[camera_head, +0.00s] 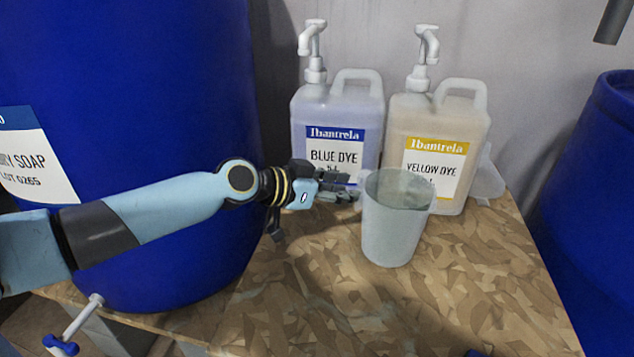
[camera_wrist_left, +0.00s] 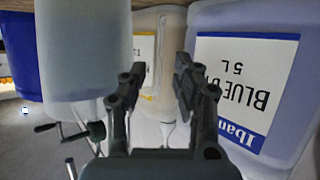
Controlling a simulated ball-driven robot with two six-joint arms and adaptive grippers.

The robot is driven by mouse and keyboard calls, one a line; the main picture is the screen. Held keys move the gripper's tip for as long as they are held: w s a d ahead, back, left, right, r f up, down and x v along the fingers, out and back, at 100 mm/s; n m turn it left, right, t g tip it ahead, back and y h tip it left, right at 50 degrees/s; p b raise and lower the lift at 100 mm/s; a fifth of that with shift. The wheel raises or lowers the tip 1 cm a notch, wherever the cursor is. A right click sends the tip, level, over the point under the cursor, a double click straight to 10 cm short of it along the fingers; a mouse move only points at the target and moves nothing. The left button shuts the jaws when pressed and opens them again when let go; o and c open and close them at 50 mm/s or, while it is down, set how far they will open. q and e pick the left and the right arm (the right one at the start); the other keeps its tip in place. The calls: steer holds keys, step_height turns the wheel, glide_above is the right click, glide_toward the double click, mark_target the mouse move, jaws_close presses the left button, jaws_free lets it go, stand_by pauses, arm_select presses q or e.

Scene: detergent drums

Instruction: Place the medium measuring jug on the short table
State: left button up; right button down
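A translucent grey-white measuring jug (camera_head: 392,225) stands upright on the wood-chip-patterned table (camera_head: 480,290), in front of two dye containers. My left gripper (camera_head: 350,186) is at its left side, level with the upper part where the handle is. In the left wrist view, which is upside down, the jug (camera_wrist_left: 85,50) is at the left, beside the fingers. The gripper (camera_wrist_left: 157,85) has its fingers spread with a gap between them. Which surface is the short table is not clear. My right gripper is out of view.
The blue dye container (camera_head: 336,130) and yellow dye container (camera_head: 437,150), both with pumps, stand close behind the jug. A translucent vessel (camera_head: 487,183) is partly hidden at right. A big blue drum (camera_head: 150,120) with a tap (camera_head: 75,325) fills the left; another drum (camera_head: 595,210) is right.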

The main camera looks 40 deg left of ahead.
arm_select(q)
steer(key=v, duration=0.9)
steer(key=shift+s+r+p, duration=0.15)
steer(key=shift+p, duration=0.3)
